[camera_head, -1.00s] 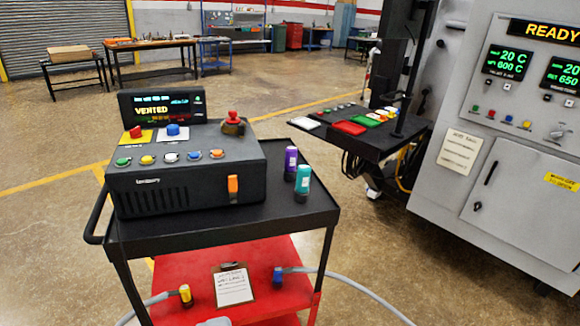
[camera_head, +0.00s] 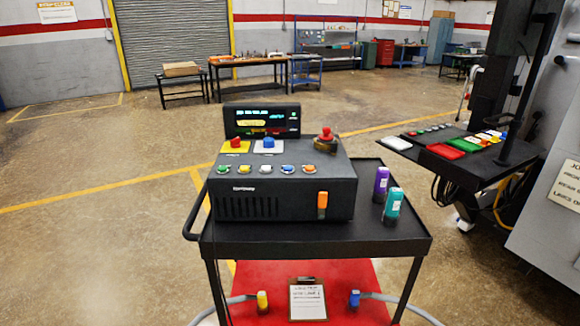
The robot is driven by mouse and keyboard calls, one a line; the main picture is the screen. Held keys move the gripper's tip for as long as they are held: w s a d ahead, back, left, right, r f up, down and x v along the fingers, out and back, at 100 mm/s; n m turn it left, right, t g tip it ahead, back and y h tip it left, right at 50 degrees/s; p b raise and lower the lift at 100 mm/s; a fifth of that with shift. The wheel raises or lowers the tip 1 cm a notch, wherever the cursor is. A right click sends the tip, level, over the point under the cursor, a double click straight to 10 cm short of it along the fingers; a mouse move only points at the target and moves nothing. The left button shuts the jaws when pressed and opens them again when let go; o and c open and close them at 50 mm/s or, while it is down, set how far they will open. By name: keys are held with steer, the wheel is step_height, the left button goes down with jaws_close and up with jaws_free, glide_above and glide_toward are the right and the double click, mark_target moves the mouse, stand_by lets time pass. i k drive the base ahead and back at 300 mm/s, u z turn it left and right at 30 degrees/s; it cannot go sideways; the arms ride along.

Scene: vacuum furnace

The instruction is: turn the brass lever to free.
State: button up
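A black control box (camera_head: 282,187) stands on the black top of a cart (camera_head: 412,247). No lever is clearly readable as the brass one. A red knob on a brownish-gold base (camera_head: 326,140) sits at the box's back right corner and may be it. An orange handle (camera_head: 322,205) is upright on the right of the box's front face. A row of several coloured buttons, a red button (camera_head: 235,143) and a blue button (camera_head: 268,142) are on top. A lit display (camera_head: 262,121) stands behind them. My gripper is not in view.
A purple-capped bottle (camera_head: 381,183) and a teal bottle (camera_head: 393,206) stand right of the box. A clipboard (camera_head: 307,302) lies on the red lower shelf. A black panel with coloured buttons (camera_head: 455,150) and a grey cabinet (camera_head: 550,215) are at right. The floor at left is clear.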

mark_target(332, 147)
steer(key=z, duration=0.3)
steer(key=i, duration=1.65)
steer(key=u, duration=0.65)
steer(key=i, duration=0.35)
steer(key=u, duration=0.4)
